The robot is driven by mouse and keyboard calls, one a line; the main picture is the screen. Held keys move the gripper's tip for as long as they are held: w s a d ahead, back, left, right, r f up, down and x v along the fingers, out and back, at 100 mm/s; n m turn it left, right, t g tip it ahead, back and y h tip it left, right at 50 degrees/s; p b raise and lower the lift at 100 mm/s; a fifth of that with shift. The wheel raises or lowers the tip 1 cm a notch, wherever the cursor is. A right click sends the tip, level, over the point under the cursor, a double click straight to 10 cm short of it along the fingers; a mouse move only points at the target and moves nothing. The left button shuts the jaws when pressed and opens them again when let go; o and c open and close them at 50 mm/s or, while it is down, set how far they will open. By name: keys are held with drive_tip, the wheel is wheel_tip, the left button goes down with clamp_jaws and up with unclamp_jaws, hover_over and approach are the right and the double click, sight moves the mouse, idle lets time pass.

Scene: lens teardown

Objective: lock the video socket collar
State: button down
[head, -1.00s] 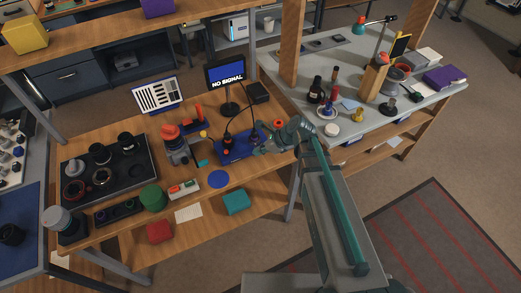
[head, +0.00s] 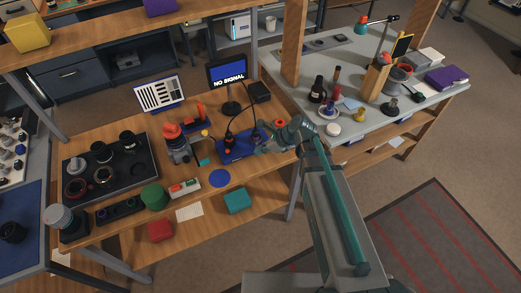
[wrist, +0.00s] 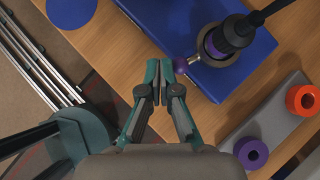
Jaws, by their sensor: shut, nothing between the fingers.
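The video socket (wrist: 215,45) stands on a blue base (wrist: 165,20) in the wrist view, with a dark plug and cable (wrist: 240,28) upright in it. A grey collar surrounds the plug, and its short lever ends in a purple ball (wrist: 180,66). My gripper (wrist: 158,75) is shut and empty, its teal fingertips just left of the purple ball. Whether they touch the ball I cannot tell. In the head view my gripper (head: 262,149) is at the right end of the blue base (head: 232,153). The monitor (head: 228,75) reads "NO SIGNAL".
An orange ring (wrist: 302,100) and a purple ring (wrist: 251,152) sit on a grey block (wrist: 270,120) right of my gripper. A blue disc (head: 219,178) lies in front of the base. A black tray of lens parts (head: 140,175) fills the bench's left side.

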drive_tip(key=shift+w, duration=0.1)
idle(0.3)
drive_tip(key=shift+w+d+r+p, duration=0.15)
drive_tip(key=shift+w+p, duration=0.15)
drive_tip(key=shift+w, duration=0.55)
drive_tip(key=s+d, duration=0.1)
drive_tip(key=d, duration=0.1)
drive_tip(key=s+d+r, duration=0.1)
drive_tip(key=d, duration=0.1)
drive_tip(key=shift+s+p, duration=0.3)
drive_tip(key=shift+p, duration=0.1)
drive_tip(key=s+b+v, duration=0.1)
drive_tip(key=b+v, duration=0.1)
drive_tip(key=v, duration=0.7)
drive_tip(key=shift+r, duration=0.2)
drive_tip(key=shift+s+a, duration=0.1)
